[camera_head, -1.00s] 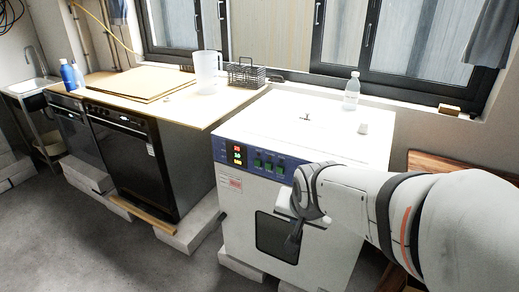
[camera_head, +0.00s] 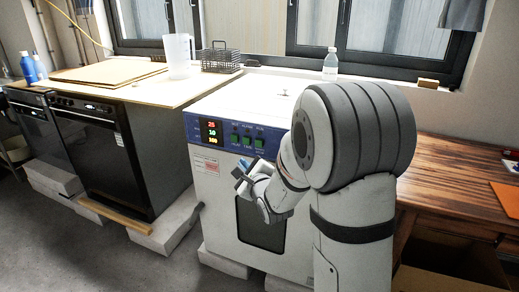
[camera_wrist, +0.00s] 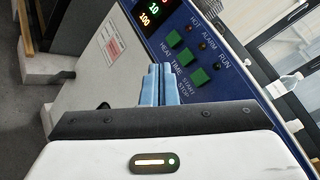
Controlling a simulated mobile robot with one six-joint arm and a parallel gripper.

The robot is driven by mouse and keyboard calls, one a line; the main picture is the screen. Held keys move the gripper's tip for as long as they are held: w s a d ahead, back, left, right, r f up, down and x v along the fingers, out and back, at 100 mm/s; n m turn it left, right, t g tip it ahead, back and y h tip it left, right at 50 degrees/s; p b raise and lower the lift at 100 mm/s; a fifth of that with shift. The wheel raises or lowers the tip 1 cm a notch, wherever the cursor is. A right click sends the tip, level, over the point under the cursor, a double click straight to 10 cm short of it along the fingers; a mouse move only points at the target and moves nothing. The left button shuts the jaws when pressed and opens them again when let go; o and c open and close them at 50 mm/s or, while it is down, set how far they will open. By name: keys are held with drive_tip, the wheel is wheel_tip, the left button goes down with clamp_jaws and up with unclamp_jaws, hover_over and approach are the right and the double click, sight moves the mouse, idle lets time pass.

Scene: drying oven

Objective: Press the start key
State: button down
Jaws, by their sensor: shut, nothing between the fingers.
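The drying oven is a white cabinet (camera_head: 214,205) with a blue control panel and a dark door window. The start key (camera_wrist: 199,77) is the green key at the right end of the row in the wrist view, above the START STOP label. It also shows in the head view (camera_head: 259,143). My gripper (camera_head: 240,170) is in front of the oven, below the key row in the head view. Its two blue fingers (camera_wrist: 162,72) are together and empty, pointing toward the panel. In the wrist view their tips are left of the start key. Contact with the panel cannot be told.
Two other green keys, heat (camera_wrist: 173,38) and time (camera_wrist: 186,57), sit beside the start key. A lit display (camera_head: 211,131) is left of them. A wooden table (camera_head: 455,170) is at the right.

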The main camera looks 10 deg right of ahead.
sight(257, 144)
drive_tip(key=shift+w+d+p, duration=0.3)
drive_tip(key=shift+w+d, duration=0.55)
drive_tip(key=shift+w, duration=0.3)
drive_tip(key=shift+w+d+p, duration=0.3)
drive_tip(key=shift+w+d, duration=0.6)
drive_tip(key=shift+w, duration=0.3)
drive_tip(key=shift+w+d+p, duration=0.3)
drive_tip(key=shift+w+d, duration=0.55)
drive_tip(key=shift+w, duration=0.3)
drive_tip(key=shift+w+d, duration=0.1)
drive_tip(key=shift+w+d, duration=0.15)
drive_tip(key=shift+w, duration=0.15)
drive_tip(key=shift+w+d+r+p, duration=0.1)
drive_tip(key=shift+w+d+p, duration=0.2)
drive_tip(key=shift+w+d, duration=0.3)
idle(0.7)
drive_tip(key=shift+s+a, duration=0.1)
drive_tip(key=shift+a, duration=0.15)
drive_tip(key=shift+s+a+b, duration=0.3)
drive_tip(key=shift+s+a, duration=0.3)
drive_tip(key=shift+s, duration=0.25)
drive_tip(key=shift+s, duration=0.1)
drive_tip(key=shift+s+a+b, duration=0.3)
drive_tip(key=shift+s+a, duration=0.45)
drive_tip(key=shift+s, duration=0.25)
drive_tip(key=shift+s+a+b, duration=0.25)
drive_tip(key=shift+s+a, duration=0.45)
drive_tip(key=shift+s, duration=0.25)
